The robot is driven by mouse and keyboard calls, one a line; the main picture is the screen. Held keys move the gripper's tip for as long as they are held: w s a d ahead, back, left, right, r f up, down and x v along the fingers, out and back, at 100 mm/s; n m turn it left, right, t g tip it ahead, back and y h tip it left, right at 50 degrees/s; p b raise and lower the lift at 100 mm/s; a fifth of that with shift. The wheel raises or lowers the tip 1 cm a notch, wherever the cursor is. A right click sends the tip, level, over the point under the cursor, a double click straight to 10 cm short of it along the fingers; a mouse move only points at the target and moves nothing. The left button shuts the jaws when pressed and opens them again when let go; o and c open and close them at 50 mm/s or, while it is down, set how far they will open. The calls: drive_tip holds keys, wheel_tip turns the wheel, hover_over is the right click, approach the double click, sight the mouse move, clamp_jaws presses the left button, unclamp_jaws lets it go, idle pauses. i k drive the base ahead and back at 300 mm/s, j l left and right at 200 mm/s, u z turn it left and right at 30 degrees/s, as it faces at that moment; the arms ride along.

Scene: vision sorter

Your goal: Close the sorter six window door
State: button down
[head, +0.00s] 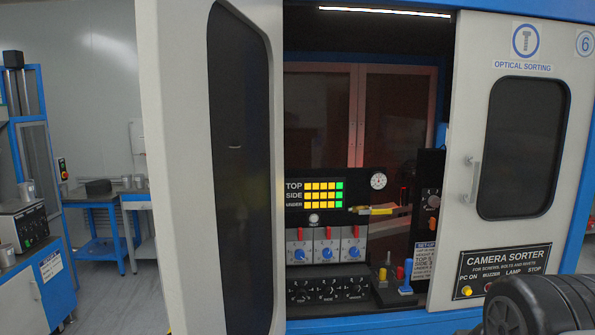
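The sorter marked 6 stands in front of me, and its front opening is uncovered. A pale door with a tall dark window (240,150) stands swung outward at the left of the opening, its near edge toward me. At the right a pale panel (455,220) lies flat along the front, with a dark rounded window (522,147) and an upright metal handle (473,177). I cannot tell whether this panel also moves. My gripper's fingers are not in view. A black ribbed rounded part, which looks like mine, shows at the bottom right and covers part of the front.
Inside the opening are a lit indicator panel (315,193), blue knobs (326,252), a dial (378,181) and small coloured levers (404,273). Buttons sit below the right window. At the left, a bench (95,198) and a blue cabinet (50,285) stand beyond the open door.

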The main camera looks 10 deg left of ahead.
sight(211, 72)
drive_tip(key=k+j, duration=0.1)
drive_tip(key=j, duration=0.3)
drive_tip(key=k+j+z, duration=0.1)
drive_tip(key=j, duration=0.3)
drive_tip(key=k+j, duration=0.15)
drive_tip(key=j, duration=0.25)
drive_tip(key=k+j, duration=0.1)
drive_tip(key=j, duration=0.3)
drive_tip(key=i+l+z, duration=0.1)
drive_tip(key=i+l, duration=0.15)
